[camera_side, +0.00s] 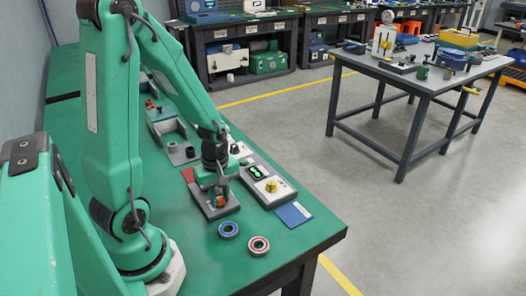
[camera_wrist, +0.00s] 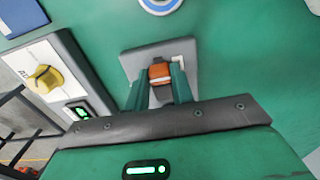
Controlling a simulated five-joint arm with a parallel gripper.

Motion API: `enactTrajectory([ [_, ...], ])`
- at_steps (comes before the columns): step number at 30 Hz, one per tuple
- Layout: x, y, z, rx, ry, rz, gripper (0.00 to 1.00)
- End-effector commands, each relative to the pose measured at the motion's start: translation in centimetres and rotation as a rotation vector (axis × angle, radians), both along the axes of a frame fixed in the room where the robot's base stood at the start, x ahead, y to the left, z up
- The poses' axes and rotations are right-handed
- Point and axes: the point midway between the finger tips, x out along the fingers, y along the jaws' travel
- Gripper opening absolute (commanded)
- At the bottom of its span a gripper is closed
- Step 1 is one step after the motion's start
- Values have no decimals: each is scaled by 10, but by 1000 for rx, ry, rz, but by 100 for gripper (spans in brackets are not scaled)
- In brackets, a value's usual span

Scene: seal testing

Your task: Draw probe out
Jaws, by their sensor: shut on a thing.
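My gripper (camera_side: 219,190) points down over a grey block (camera_side: 227,211) on the green bench. In the wrist view my two green fingers (camera_wrist: 161,82) are shut on an orange probe (camera_wrist: 159,71), one finger on each side. The probe's orange part also shows between the fingers in the side view (camera_side: 221,201). The grey block lies behind the probe in the wrist view (camera_wrist: 135,62), with a pale label at its edge. The probe's lower part is hidden, so I cannot tell how deep it sits in the block.
A grey tester with a yellow knob (camera_side: 271,186) and a green display stands close on the right. A grey tray (camera_side: 174,132) stands farther back.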

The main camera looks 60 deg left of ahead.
Motion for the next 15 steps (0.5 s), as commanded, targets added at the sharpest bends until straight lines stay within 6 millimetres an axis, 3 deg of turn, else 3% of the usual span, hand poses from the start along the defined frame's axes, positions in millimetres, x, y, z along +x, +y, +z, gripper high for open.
enactTrajectory([
  [10,0,-5,0,0,0,-3,0],
  [11,0,-5,0,0,0,-3,26],
  [14,0,-5,0,0,0,-3,45],
  [15,0,-5,0,0,0,-3,45],
])
